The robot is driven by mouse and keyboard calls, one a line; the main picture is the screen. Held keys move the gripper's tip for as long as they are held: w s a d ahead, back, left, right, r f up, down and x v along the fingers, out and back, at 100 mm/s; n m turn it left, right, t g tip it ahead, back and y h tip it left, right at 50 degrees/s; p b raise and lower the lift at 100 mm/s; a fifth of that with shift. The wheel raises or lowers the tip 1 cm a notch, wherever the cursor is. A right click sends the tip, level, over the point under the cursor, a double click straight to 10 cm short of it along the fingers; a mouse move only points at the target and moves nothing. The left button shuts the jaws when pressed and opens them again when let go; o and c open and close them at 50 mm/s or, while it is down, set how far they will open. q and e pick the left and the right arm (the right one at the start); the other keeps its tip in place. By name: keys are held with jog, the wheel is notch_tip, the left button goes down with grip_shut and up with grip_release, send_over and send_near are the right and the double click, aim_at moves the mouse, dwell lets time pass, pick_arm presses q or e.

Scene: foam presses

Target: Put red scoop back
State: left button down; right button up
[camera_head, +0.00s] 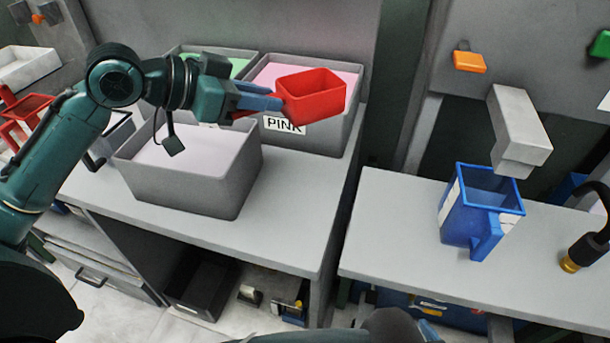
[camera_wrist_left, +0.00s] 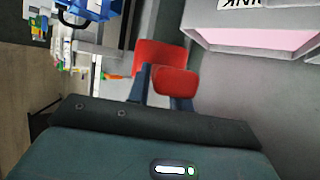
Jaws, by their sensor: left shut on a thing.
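The red scoop (camera_head: 313,97) is held in the air in front of the bin labelled PINK (camera_head: 337,135), overlapping its front rim in the head view. My left gripper (camera_head: 272,104) is shut on the scoop at its left side, where the handle is mostly hidden by the fingers. In the left wrist view the scoop (camera_wrist_left: 160,60) shows between and beyond the fingers (camera_wrist_left: 160,92). The scoop looks empty on the side I can see.
A grey bin with pale content (camera_head: 240,185) stands in front, and a bin with green content (camera_head: 243,66) behind. Another red container (camera_head: 30,105) is at far left. A blue jug (camera_head: 468,235) stands on the right table under a grey spout (camera_head: 520,130).

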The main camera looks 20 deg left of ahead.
pick_arm(q)
notch_tip(320, 180, down, 9)
jog(key=shift+b, duration=0.35)
jog(key=shift+f, duration=0.65)
jog(key=c, duration=1.3)
grip_release()
jog(key=shift+o, duration=0.2)
